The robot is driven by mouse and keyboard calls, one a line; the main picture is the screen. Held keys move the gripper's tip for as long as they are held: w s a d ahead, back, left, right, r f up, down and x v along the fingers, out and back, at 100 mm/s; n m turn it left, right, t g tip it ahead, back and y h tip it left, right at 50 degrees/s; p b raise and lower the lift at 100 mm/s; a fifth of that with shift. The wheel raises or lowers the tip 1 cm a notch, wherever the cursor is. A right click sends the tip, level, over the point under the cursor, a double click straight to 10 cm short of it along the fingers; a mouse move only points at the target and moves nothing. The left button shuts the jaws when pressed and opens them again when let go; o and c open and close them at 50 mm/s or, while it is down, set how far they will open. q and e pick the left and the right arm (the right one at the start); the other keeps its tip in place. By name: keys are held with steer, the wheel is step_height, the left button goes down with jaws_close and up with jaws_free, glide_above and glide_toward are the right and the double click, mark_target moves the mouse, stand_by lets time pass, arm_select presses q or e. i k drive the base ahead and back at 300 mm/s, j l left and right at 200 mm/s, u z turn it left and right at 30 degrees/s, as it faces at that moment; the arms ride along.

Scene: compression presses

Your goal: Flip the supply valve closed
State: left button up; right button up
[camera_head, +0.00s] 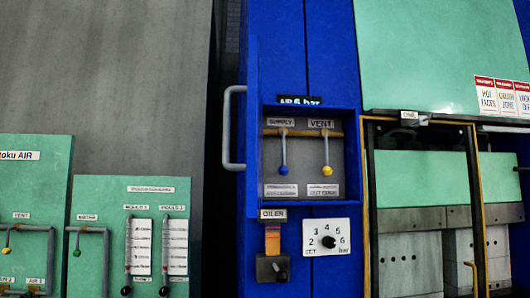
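The supply valve (283,155) is a thin grey lever with a blue knob, under a SUPPLY label in a recessed blue box. The lever hangs straight down from a brass-coloured horizontal pipe (302,133). Beside it on the right, the vent valve (326,155) has a similar lever with a yellow knob, also hanging down. Neither of my grippers shows in this view, and nothing covers the two levers.
A grey bar handle (229,128) stands out left of the box. Below are an oiler (272,242) and a pressure dial (327,238). A green-panelled press (440,180) stands right; green gauge panels (130,235) stand left. The front of the box is unobstructed.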

mark_target(283, 171)
steer(key=i+j+z, duration=0.15)
steer(key=i, duration=0.3)
steer(key=i+j+z, duration=0.2)
steer(key=i+j, duration=0.1)
steer(key=i, duration=0.1)
